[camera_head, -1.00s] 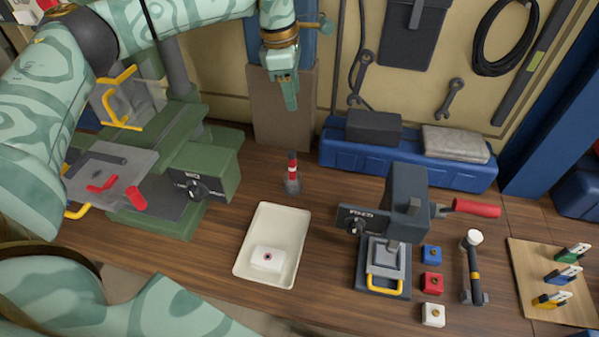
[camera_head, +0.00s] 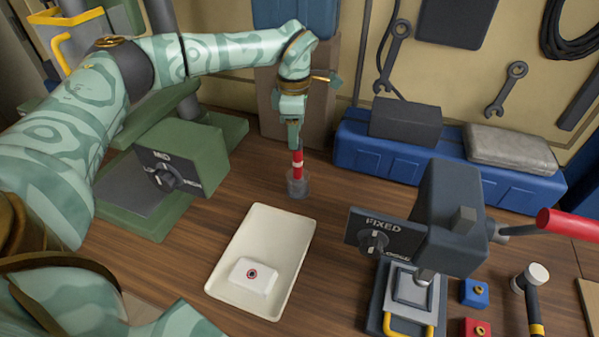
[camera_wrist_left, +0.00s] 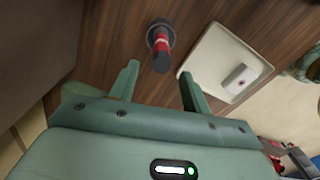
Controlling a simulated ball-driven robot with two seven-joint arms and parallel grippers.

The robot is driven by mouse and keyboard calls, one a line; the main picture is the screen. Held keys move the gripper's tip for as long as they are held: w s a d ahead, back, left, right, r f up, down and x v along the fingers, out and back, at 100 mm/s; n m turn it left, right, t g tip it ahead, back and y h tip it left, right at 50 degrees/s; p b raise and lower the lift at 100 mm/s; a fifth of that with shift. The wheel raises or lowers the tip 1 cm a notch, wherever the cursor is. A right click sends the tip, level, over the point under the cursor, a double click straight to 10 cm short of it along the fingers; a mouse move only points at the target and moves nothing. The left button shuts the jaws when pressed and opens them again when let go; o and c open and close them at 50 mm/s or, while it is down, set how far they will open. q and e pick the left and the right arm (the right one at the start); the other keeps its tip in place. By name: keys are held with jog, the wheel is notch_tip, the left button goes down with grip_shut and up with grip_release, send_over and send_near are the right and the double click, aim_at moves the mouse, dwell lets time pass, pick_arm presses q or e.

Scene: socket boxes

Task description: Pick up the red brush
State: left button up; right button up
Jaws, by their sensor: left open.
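The red brush (camera_head: 297,165) stands upright on the wooden bench, with a red handle, a pale band and a grey round base. In the left wrist view the brush (camera_wrist_left: 161,47) shows from above, beyond the fingertips and roughly between their lines. My left gripper (camera_head: 294,140) is open and empty, just above the brush's top in the head view. In the left wrist view its two fingers (camera_wrist_left: 158,82) are spread apart, and the brush is not between them. My right gripper is not in view.
A white tray (camera_head: 226,250) holding a white socket box (camera_head: 252,275) lies in front of the brush. A green machine (camera_head: 180,160) stands left and a dark press (camera_head: 445,220) right. A blue case (camera_head: 400,160) sits behind, right of the brush.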

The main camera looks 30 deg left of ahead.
aim_at(298, 155)
pick_arm(q)
notch_tip(298, 155, down, 2)
jog(key=shift+f, duration=0.1)
jog(key=f, duration=0.1)
jog(key=f+b, duration=0.1)
jog(key=f, duration=0.1)
jog(key=f+b, duration=0.1)
jog(key=f, duration=0.1)
jog(key=shift+w+d+f, duration=0.15)
jog(key=shift+d+f, duration=0.05)
jog(key=shift+d, duration=0.15)
jog(key=shift+r, duration=0.1)
jog(key=shift+c, duration=0.2)
grip_shut()
